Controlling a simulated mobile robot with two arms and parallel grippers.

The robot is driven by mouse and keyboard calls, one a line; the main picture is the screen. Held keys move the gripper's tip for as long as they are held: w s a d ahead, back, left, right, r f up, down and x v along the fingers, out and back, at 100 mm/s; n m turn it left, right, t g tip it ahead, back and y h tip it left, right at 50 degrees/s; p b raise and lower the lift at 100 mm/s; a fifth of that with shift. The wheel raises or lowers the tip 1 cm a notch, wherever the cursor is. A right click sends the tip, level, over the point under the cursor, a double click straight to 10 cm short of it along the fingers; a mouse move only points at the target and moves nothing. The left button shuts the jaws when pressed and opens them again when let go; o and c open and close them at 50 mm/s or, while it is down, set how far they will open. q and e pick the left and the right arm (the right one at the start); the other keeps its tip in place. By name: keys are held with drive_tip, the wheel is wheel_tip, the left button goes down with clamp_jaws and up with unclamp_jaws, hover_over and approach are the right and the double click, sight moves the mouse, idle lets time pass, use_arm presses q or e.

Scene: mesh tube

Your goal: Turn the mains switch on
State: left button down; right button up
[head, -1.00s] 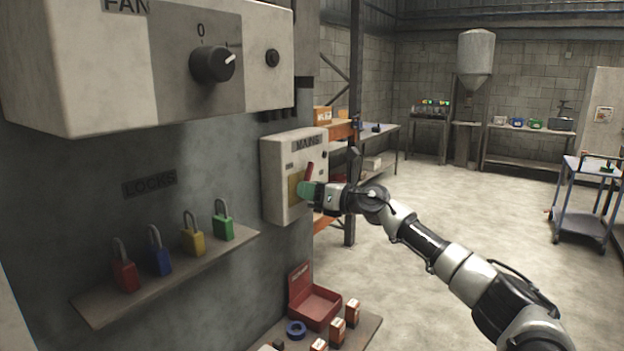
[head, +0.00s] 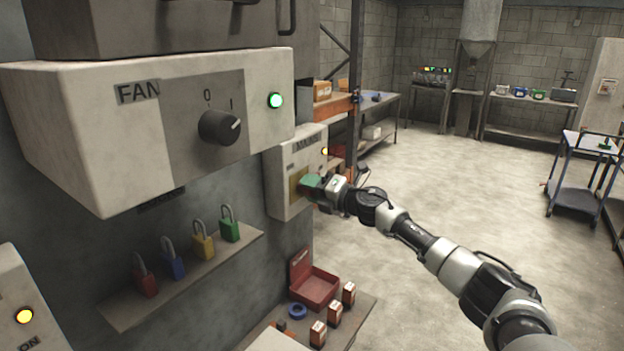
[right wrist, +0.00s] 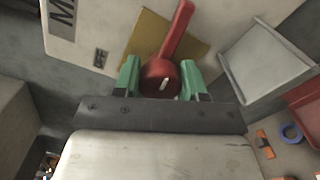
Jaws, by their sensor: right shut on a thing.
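The pale mains box (head: 282,205), labelled MAINS, is on the side of the grey cabinet in the head view. A lamp (head: 325,151) on it glows amber. My right gripper (head: 311,184), with green fingers, is at the box's yellow plate (head: 294,184). In the right wrist view the red switch handle (right wrist: 176,32) has its round hub between the two green fingers (right wrist: 160,70), which are shut on it. Its lever points up and slightly right, away from the OFF label (right wrist: 101,58). The handle is hidden in the head view. My left gripper is out of view.
The fan box (head: 110,150) juts out at upper left, with a lit green lamp (head: 275,101). Several padlocks (head: 203,243) stand on a shelf below. A red open box (head: 316,288) sits on a lower shelf.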

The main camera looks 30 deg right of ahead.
drive_tip(key=shift+m+p, duration=0.75)
drive_tip(key=shift+m, duration=0.35)
drive_tip(key=o, duration=0.9)
drive_tip(key=shift+d, duration=0.1)
drive_tip(key=shift+b+v, duration=2.55)
drive_tip(key=shift+v, duration=2.8)
drive_tip(key=shift+f, duration=0.1)
